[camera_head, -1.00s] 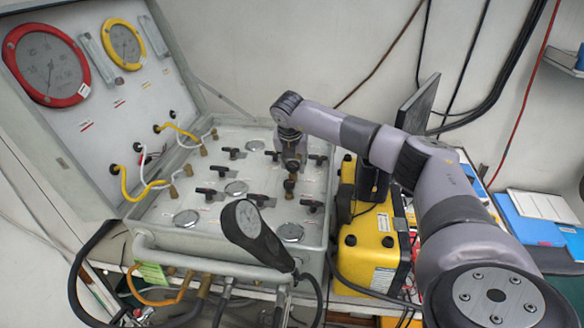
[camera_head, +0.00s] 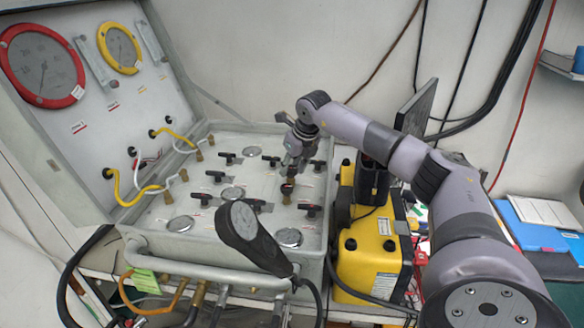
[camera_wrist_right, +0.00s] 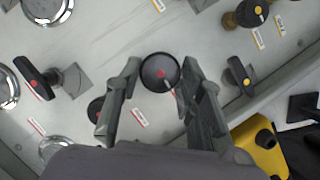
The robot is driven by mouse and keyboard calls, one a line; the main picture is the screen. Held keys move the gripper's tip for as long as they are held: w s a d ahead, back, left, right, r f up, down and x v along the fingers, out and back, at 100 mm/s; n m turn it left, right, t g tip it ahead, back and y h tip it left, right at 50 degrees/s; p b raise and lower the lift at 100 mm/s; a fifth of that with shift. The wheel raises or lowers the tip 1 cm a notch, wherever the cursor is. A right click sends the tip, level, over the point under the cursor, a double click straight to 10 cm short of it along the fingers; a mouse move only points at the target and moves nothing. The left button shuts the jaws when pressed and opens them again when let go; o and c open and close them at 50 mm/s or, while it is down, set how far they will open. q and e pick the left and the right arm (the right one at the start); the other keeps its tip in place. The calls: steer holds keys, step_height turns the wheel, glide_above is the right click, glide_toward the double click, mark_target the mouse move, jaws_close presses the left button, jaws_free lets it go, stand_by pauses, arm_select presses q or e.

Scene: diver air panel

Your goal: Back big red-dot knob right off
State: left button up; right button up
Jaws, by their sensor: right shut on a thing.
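The big round black knob with a red dot (camera_wrist_right: 160,72) sits between the two fingers of my right gripper (camera_wrist_right: 160,90) in the right wrist view. In the head view my right gripper (camera_head: 290,172) reaches down to this knob (camera_head: 287,188), on the right part of the valve panel (camera_head: 220,165). The gripper is shut on the knob, and its fingers lie on either side. My left gripper is not in view.
Several black T-handle valves, such as one with a red mark (camera_wrist_right: 40,78) and one with a yellow dot (camera_wrist_right: 240,76), stand close around. A yellow case (camera_head: 370,245) stands to the right.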

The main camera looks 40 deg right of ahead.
steer(key=shift+r, duration=0.1)
stand_by(0.3)
steer(key=o, duration=1.2)
steer(key=shift+c, duration=0.2)
steer(key=v, duration=1.1)
steer(key=shift+s+r, duration=0.25)
steer(key=shift+r, duration=0.1)
